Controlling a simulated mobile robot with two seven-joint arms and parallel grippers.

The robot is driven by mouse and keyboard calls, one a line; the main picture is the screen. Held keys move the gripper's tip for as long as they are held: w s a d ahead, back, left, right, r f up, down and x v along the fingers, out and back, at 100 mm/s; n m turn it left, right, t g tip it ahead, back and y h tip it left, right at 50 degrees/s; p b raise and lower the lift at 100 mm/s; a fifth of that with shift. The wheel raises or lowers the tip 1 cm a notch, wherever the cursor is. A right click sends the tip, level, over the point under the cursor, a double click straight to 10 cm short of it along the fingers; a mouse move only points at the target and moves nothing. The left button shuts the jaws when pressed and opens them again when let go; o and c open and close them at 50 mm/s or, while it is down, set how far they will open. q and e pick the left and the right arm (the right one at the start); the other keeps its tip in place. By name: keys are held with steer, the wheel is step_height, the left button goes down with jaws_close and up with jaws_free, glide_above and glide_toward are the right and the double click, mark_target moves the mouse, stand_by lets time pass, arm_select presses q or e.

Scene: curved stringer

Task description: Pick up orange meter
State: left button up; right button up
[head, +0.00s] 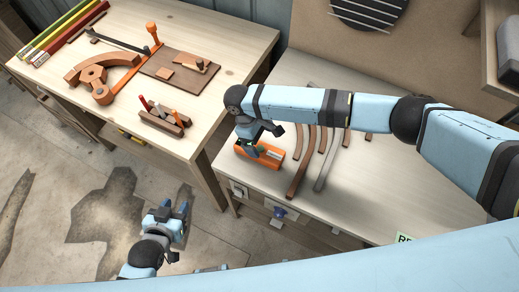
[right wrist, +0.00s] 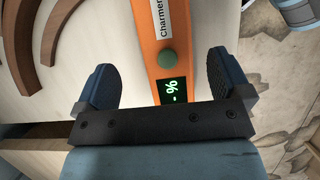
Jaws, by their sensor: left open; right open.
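The orange meter (head: 270,154) lies on the right-hand light wood table near its left corner, partly covered by my right gripper in the head view. In the right wrist view the meter (right wrist: 151,40) shows a white label, a round green button and a dark display with green characters. My right gripper (right wrist: 165,82) is open, with one blue finger on each side of the meter and visible gaps between. In the head view it is over the meter (head: 252,147). My left gripper (head: 181,222) is open and empty, above the floor at lower left.
Several curved wood strips (head: 302,172) lie on the right-hand table (head: 370,190) just right of the meter. The left table (head: 215,88) holds wooden tools, a block with chisels (head: 162,120) and colored bars (head: 60,35). A gap separates the tables.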

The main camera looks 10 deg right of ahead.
mark_target(267, 152)
steer(key=x, duration=0.2)
steer(key=p+x, duration=0.1)
steer(key=x, duration=0.4)
steer(key=shift+s, duration=0.35)
steer(key=c, duration=1)
